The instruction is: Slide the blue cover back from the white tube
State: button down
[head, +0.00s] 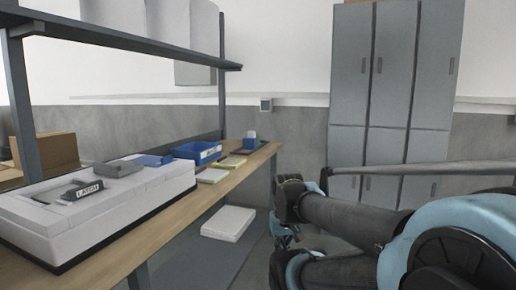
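A long white case (105,205) lies on the wooden bench at the left. A flat blue piece (153,160), which may be the blue cover, sits on its far end. A white tube cannot be told apart from the white case at this size. My gripper (285,236) hangs off the bench's right side, past its edge and well apart from the case and the blue piece. Its fingers are small and partly hidden by my arm, so whether they are open cannot be seen.
A dark labelled handle (82,190) and a grey block (118,168) sit on the case. Farther along are a blue bin (197,152), flat pads (212,175) and a small blue box (251,141). A shelf (120,41) overhangs the bench. A white box (228,223) lies low beside it.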

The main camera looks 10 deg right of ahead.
aim_at(248, 144)
jog(key=z, duration=0.65)
jog(key=i, duration=2.55)
jog(key=u, duration=0.35)
